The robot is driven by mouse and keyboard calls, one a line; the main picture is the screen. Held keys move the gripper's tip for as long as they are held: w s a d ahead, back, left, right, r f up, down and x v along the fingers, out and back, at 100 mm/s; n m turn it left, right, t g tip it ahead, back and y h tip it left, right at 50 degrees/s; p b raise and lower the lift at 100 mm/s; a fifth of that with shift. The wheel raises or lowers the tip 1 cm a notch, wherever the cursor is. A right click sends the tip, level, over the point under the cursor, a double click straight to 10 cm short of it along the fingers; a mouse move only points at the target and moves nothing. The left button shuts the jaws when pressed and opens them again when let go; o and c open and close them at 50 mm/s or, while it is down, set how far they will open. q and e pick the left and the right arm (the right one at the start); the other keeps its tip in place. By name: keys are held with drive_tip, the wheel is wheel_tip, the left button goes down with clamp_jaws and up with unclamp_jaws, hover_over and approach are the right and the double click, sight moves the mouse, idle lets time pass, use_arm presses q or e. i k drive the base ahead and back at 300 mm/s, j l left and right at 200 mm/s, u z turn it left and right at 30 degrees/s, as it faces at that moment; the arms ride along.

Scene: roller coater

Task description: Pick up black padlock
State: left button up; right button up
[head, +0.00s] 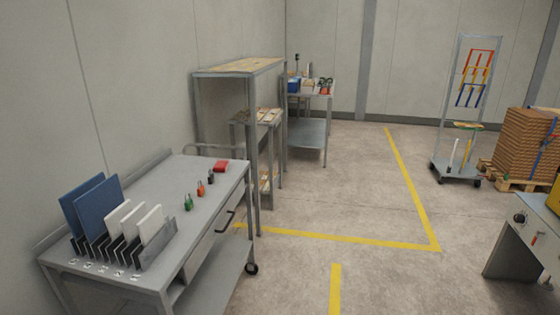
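A small black padlock (211,177) stands on the grey metal cart (165,185) at the left, near its right edge. It is in a short row with an orange-red padlock (201,188) and a green padlock (188,202), both nearer to me. A red object (221,166) lies just beyond the black padlock. Neither of my grippers shows in the head view.
A rack with blue and white panels (120,225) stands on the cart's near end. Shelving (240,70) stands behind the cart. Grey floor with yellow lines (350,239) is clear to its right. Another workstation (525,235) is at the right edge.

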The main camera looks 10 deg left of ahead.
sight(211, 178)
drive_tip(key=i+l+u, duration=0.15)
drive_tip(key=i, duration=0.3)
drive_tip(key=i+l+u, duration=0.2)
drive_tip(key=i, duration=0.3)
drive_tip(key=i+l+u, duration=0.15)
drive_tip(key=i, duration=0.3)
